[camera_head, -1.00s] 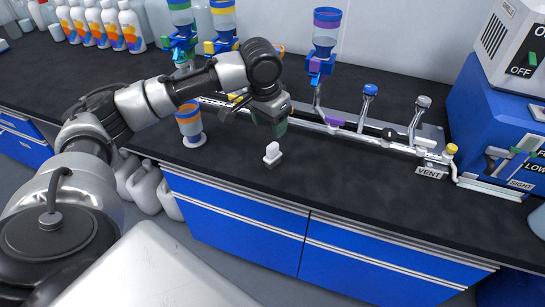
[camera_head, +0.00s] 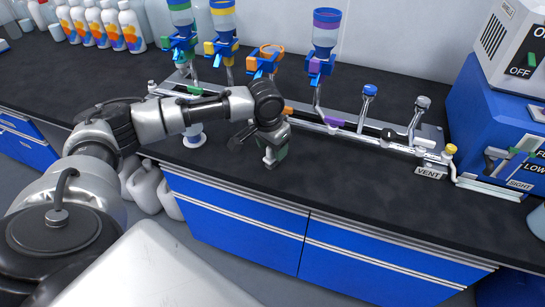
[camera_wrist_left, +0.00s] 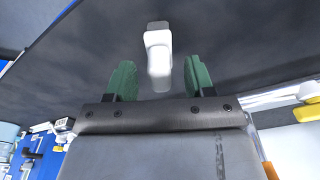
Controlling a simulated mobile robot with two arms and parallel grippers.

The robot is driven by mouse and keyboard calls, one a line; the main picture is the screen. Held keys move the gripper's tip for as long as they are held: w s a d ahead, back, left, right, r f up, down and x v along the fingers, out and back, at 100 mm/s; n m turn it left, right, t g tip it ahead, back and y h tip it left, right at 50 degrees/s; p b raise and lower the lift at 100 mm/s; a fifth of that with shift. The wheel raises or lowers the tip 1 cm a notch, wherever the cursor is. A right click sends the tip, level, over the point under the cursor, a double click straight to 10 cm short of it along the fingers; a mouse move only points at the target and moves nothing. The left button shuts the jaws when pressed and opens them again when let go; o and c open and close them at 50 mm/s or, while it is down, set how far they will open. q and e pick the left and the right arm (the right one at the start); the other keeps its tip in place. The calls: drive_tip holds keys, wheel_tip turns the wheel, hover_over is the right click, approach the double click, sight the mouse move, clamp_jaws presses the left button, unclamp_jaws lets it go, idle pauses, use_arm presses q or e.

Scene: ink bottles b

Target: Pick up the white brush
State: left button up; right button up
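In the head view my left gripper (camera_head: 271,152) points down over the brush's spot near the counter's front edge and hides most of the brush. My right gripper is not in view.
Behind the gripper stands a filter rack with a metal rail (camera_head: 340,130) and funnels in coloured holders, such as the purple-banded funnel (camera_head: 326,28). A blue machine (camera_head: 500,110) is at the right. White bottles (camera_head: 105,25) line the back left.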

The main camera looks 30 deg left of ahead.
use_arm(q)
clamp_jaws()
drive_tip(key=shift+r, duration=0.15)
drive_tip(key=shift+w+r, duration=0.1)
drive_tip(key=shift+r, duration=0.2)
drive_tip(key=r, duration=0.3)
drive_tip(key=shift+d+r, duration=0.2)
drive_tip(key=shift+r, duration=0.1)
drive_tip(key=w+d+r, duration=0.1)
drive_tip(key=d+r, duration=0.2)
drive_tip(key=d, duration=0.2)
drive_tip(key=w+d+r+b, duration=0.1)
drive_tip(key=d+r, duration=0.2)
drive_tip(key=d, duration=0.3)
drive_tip(key=shift+w+r, duration=0.25)
drive_tip(key=shift+r, duration=0.05)
